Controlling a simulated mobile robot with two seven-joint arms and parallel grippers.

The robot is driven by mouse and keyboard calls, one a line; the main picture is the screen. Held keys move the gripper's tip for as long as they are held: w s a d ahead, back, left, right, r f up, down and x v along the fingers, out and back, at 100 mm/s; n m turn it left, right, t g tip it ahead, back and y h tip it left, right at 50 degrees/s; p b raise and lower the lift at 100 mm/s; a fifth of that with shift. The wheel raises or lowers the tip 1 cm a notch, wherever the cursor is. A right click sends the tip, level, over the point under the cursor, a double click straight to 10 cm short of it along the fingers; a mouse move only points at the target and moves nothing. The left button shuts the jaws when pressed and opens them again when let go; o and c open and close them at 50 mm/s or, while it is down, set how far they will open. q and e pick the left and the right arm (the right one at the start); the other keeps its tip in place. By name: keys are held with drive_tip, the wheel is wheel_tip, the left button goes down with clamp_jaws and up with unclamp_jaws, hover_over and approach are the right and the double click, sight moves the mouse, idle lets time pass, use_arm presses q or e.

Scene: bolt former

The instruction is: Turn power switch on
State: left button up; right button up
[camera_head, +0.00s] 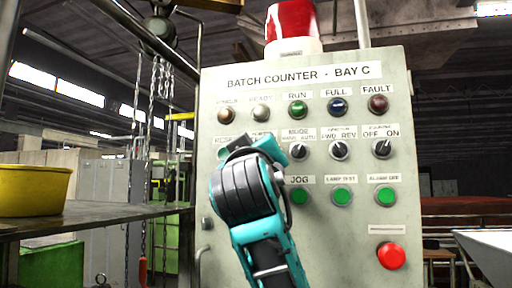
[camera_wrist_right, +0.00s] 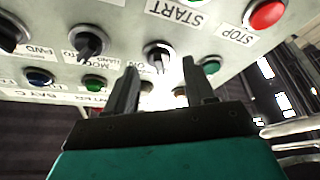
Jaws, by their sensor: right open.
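The power switch (camera_wrist_right: 158,55) is a round dark knob with a pale rim, seen upside down in the right wrist view. An "ON" label shows beside it; I cannot tell which way its pointer is set. In the head view my own arm hides it. My right gripper (camera_wrist_right: 160,82) is open and empty, its dark fingers pointing at the panel with the knob in line with the gap between them. I cannot tell whether they touch it. My left gripper is not in view.
The grey control panel (camera_head: 348,245) holds a mode knob (camera_head: 298,151), two other knobs, lamps and green buttons. A red button (camera_head: 391,256) sits low right. A red beacon (camera_head: 291,22) is on top. A yellow bowl (camera_head: 34,190) stands on the left shelf.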

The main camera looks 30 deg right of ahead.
drive_tip(key=shift+w+d+r, duration=0.1)
drive_tip(key=shift+w+d, duration=0.1)
drive_tip(key=shift+w, duration=0.1)
drive_tip(key=shift+c, duration=0.4)
clamp_jaws()
drive_tip(key=shift+w+a+m+g+h+b, duration=0.1)
drive_tip(key=shift+m+g+h+b, duration=0.8)
drive_tip(key=shift+m, duration=1.95)
drive_tip(key=shift+s+m+g+h+b, duration=0.1)
drive_tip(key=shift+m+g+h+b, duration=0.75)
drive_tip(key=shift+m, duration=2.05)
drive_tip(key=shift+w+a+m+g+h+b, duration=0.1)
drive_tip(key=shift+m+g+h+b, duration=0.3)
drive_tip(key=shift+m+g+h, duration=1.7)
drive_tip(key=shift+d+m+t+y, duration=0.1)
drive_tip(key=shift+m+t+y, duration=0.25)
drive_tip(key=shift+m+y, duration=0.65)
